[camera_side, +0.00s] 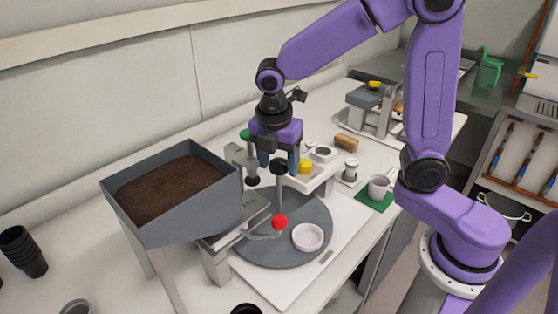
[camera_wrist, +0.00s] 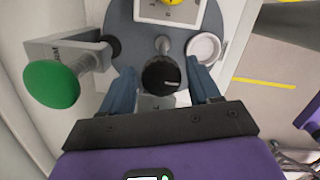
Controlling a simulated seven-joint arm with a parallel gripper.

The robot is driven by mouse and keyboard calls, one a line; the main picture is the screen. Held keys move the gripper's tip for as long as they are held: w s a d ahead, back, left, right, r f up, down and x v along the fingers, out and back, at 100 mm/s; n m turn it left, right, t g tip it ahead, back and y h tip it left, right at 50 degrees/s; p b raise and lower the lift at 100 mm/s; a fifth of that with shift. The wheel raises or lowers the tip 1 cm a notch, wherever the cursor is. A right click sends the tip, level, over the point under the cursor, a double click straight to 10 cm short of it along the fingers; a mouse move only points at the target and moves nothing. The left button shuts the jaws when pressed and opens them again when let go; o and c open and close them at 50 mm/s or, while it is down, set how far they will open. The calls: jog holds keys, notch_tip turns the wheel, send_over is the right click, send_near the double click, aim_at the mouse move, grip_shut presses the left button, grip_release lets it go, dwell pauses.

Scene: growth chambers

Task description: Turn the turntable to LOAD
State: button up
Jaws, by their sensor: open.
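The turntable (camera_side: 262,256) is a flat grey disc on a white base plate, and part of it shows in the wrist view (camera_wrist: 205,22). An upright post with a black knob (camera_side: 279,168) rises over it. A white round dish (camera_side: 308,241) sits on its front right part. My gripper (camera_side: 279,163) points down at the knob, with its blue fingers apart. In the wrist view the knob (camera_wrist: 163,75) appears between the two open fingers, with gaps on both sides. I cannot read a LOAD mark.
A soil-filled grey hopper (camera_side: 170,187) stands left of the disc. A red ball (camera_side: 279,222) ends a bent lever by the post. A green knob (camera_wrist: 52,84) is close left of my fingers. A white stand with a yellow piece (camera_side: 305,167) is behind. A cup (camera_side: 379,187) stands right.

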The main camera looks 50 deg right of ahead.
jog(key=shift+r, duration=2.95)
jog(key=s+d+f+m, duration=0.1)
jog(key=s+f+m, duration=0.1)
jog(key=s, duration=0.5)
jog(key=s+d+f+m+y, duration=0.1)
jog(key=s+d+f+m, duration=0.1)
jog(key=s+m, duration=0.2)
jog(key=s+d+f+m+y, duration=0.1)
jog(key=s+m, duration=0.1)
jog(key=s, duration=0.8)
jog(key=shift+s+d+f+m, duration=0.3)
jog(key=shift+s+f+m, duration=0.1)
